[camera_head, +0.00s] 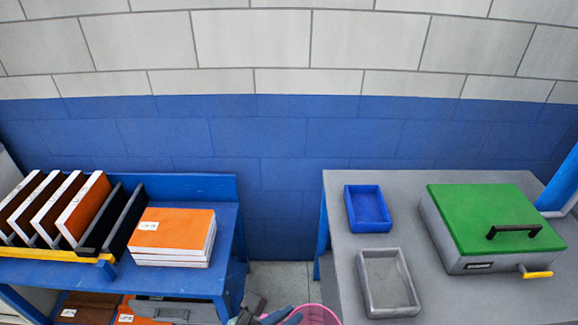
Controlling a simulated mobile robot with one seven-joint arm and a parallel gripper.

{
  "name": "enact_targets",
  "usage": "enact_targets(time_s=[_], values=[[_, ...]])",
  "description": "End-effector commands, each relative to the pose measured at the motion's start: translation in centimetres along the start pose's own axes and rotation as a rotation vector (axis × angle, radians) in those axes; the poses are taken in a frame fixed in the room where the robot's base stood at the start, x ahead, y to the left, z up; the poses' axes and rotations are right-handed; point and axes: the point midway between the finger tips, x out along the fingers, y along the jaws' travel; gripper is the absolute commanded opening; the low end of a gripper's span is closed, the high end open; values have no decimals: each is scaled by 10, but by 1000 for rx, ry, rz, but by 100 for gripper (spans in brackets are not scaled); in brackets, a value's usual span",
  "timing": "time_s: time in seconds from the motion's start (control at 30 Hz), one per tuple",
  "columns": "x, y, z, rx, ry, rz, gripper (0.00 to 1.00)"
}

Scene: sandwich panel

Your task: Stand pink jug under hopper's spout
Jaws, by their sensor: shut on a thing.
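The pink jug (318,314) shows only in part at the bottom edge, in front of the gap between the two benches. Its rim and upper part are in view; the rest is cut off by the frame. My gripper (284,317) is at the bottom edge just left of the jug and is shut on it. The fingers are mostly cut off, so the exact grip is hard to see. I cannot make out a hopper or its spout for certain; a blue tube (562,185) slants in at the right edge.
The grey bench (340,215) at right bears a blue tray (367,188), a grey tray (362,285) and a green-lidded box (490,210) with a yellow lever. The blue bench (222,225) at left holds upright panels and an orange stack (172,220). Floor shows between the benches.

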Motion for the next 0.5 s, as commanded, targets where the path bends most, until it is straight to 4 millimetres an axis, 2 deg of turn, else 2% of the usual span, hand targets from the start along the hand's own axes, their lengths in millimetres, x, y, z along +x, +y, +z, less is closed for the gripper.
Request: enact_targets(time_s=[0.3,0.4,0.5], values=[[18,-8,-70,-205,1,253,0],[23,-15,-86,-279,0,351,0],[26,-22,-94,-338,-1,433,0]])
